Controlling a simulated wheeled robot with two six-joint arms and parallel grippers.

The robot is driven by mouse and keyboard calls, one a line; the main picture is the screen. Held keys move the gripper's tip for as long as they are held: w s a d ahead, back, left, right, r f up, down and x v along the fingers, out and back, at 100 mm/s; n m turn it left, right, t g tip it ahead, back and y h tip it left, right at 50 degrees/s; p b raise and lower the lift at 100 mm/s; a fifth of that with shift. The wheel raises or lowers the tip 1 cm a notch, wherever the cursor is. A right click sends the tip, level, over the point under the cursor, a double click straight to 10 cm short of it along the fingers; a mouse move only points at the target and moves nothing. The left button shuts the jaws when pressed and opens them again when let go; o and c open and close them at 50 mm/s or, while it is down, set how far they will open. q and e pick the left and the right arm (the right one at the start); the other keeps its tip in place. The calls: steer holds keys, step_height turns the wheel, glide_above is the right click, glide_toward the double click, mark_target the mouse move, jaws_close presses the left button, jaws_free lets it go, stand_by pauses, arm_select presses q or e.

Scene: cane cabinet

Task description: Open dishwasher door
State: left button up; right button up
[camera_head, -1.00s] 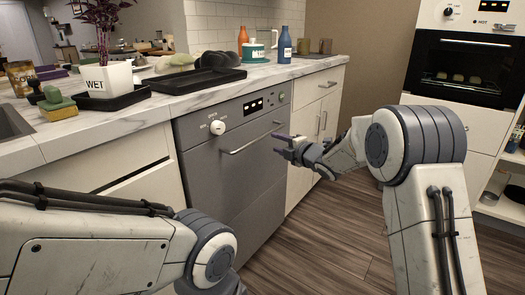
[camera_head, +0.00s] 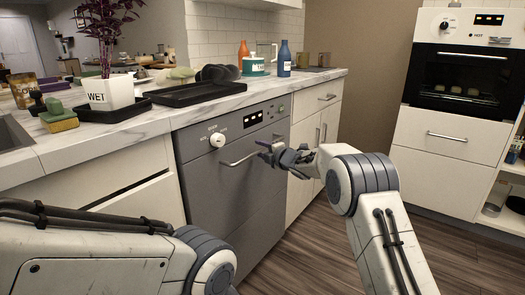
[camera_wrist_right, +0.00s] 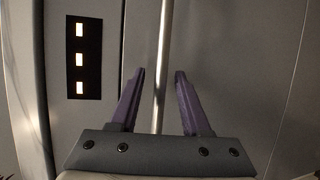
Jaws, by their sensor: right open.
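The dishwasher (camera_head: 222,190) is a grey front panel under the counter. Its door is shut. A bar handle (camera_head: 238,159) runs across its upper part, below a round white knob (camera_head: 217,140) and a small lit display (camera_head: 253,119). My right gripper (camera_head: 265,150) is at the right part of the handle. In the right wrist view my right gripper (camera_wrist_right: 157,75) is open, its two purple fingers on either side of the handle bar (camera_wrist_right: 163,60), with visible gaps. The lit display (camera_wrist_right: 79,58) is at the left there. My left arm shows at lower left; its gripper is out of view.
The marble counter (camera_head: 160,122) above holds a black tray (camera_head: 195,93), a potted plant, bottles and sponges. White cabinets flank the dishwasher. An oven (camera_head: 465,75) stands at the right. Wooden floor (camera_head: 320,245) is clear in front.

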jaws_close()
stand_by(1.4)
